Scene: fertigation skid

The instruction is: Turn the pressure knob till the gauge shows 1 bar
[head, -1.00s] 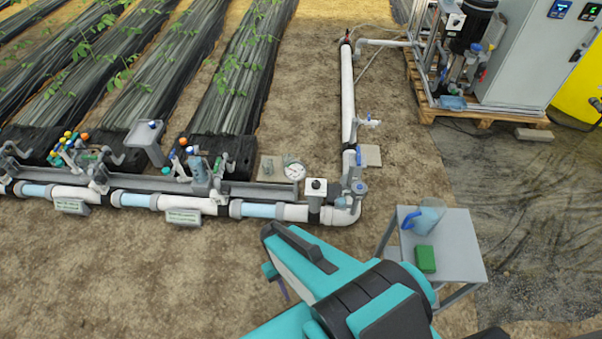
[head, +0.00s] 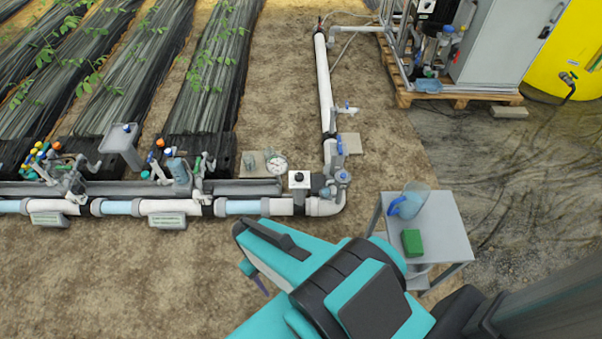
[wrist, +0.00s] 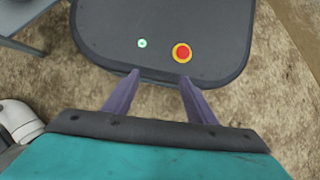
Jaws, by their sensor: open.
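The round white pressure gauge (head: 276,163) stands at the right end of the pipe rail in the head view, its needle too small to read. Just right of it and nearer, a white box with a black knob (head: 299,177) sits on the pipe; I take this for the pressure knob. My gripper (wrist: 160,78) is open and empty in the wrist view, its two purple fingers apart. In the head view one finger (head: 261,285) shows below my arm, over bare soil, nearer than the knob and apart from it. The wrist view shows neither knob nor gauge.
A grey side table (head: 450,235) with a blue-handled jug (head: 412,200) and a green box (head: 411,243) stands right of my arm. Valves and a white pipe (head: 324,85) rise behind the knob. Soil left of my arm is free.

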